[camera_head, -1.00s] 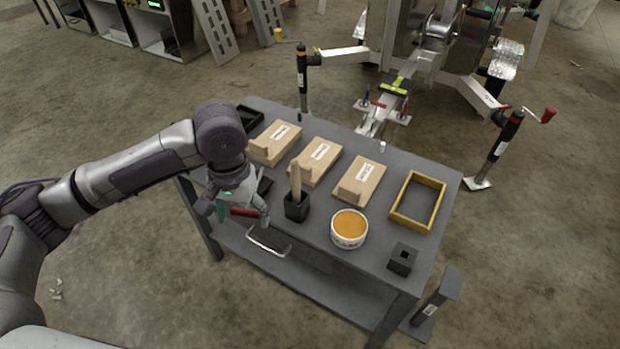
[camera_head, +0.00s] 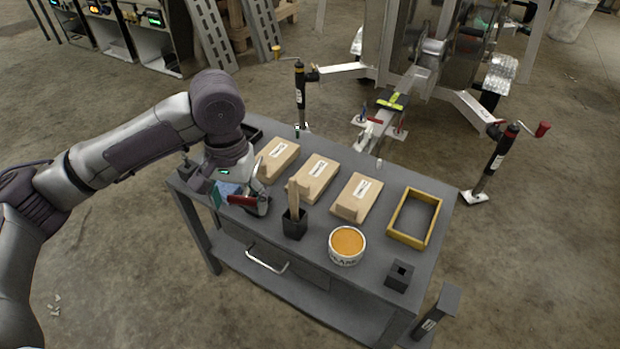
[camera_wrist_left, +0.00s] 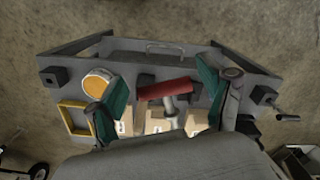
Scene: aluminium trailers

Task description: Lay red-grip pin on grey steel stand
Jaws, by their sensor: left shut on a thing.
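The red-grip pin (camera_head: 243,200) has a red cylindrical grip and a short grey metal shaft. My left gripper (camera_head: 239,198) is shut on it and holds it above the left front part of the grey table. In the left wrist view the pin (camera_wrist_left: 166,89) lies crosswise between the green-padded fingers (camera_wrist_left: 160,97). The grey steel stand appears to be this grey table (camera_head: 385,228), with a drawer handle at its front. I cannot tell the exact gap between pin and tabletop. My right gripper is not in view.
A trailer hitch (camera_head: 386,102) is behind the table.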

